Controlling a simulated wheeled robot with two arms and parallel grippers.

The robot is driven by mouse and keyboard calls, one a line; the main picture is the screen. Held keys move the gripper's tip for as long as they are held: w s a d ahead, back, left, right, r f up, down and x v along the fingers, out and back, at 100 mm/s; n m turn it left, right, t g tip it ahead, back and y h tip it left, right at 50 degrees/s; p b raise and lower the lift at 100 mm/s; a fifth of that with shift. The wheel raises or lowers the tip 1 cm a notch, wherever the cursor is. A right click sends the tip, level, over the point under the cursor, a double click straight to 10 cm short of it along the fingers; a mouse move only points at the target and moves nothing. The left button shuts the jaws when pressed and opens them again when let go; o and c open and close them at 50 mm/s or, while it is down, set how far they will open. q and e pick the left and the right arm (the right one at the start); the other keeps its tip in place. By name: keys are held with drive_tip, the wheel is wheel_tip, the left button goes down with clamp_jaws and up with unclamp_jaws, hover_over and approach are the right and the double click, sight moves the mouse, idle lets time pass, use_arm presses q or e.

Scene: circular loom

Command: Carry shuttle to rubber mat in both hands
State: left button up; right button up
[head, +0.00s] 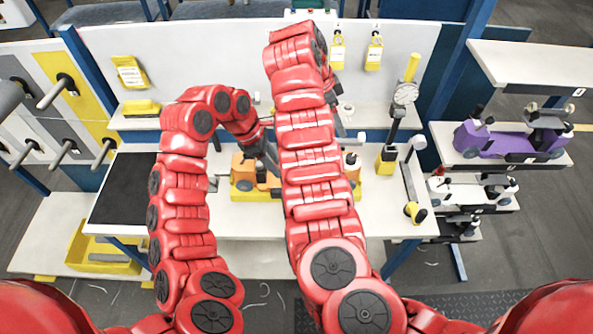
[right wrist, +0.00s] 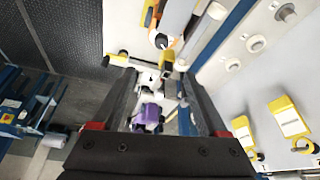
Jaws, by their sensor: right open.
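The orange shuttle (head: 243,170) sits at the middle of the bench in a yellow cradle (head: 248,196). My right arm hides its middle, and its right end shows beyond the arm. The black rubber mat (head: 128,190) lies bare on the bench's left end. My left gripper (head: 268,158) is at the shuttle's left part, pointing down. Whether its fingers touch or close on it cannot be told. My right gripper (head: 338,108) is above and behind the shuttle, near the back shelf. In the right wrist view it is open (right wrist: 160,76) with nothing held between its fingers.
A dial gauge stand (head: 388,155) and a white-and-yellow lever tool (head: 412,185) stand right of the shuttle. A rack at right holds a purple shuttle (head: 500,142) and a white one (head: 470,188). A yellow bin (head: 105,258) sits below the mat. Yellow tags (head: 374,55) hang behind.

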use_arm(q)
drive_tip(key=x, duration=1.7)
drive_tip(key=shift+w+d+f, duration=0.15)
drive_tip(key=shift+w+f, duration=0.05)
drive_tip(key=shift+f, duration=0.05)
use_arm(e)
approach(352, 156)
drive_tip(key=x, duration=0.8)
drive_tip(key=shift+d+f, duration=0.15)
drive_tip(key=shift+f, duration=0.15)
use_arm(q)
drive_tip(key=c, duration=0.6)
use_arm(e)
drive_tip(key=c, duration=0.6)
clamp_jaws()
drive_tip(key=shift+r, duration=0.1)
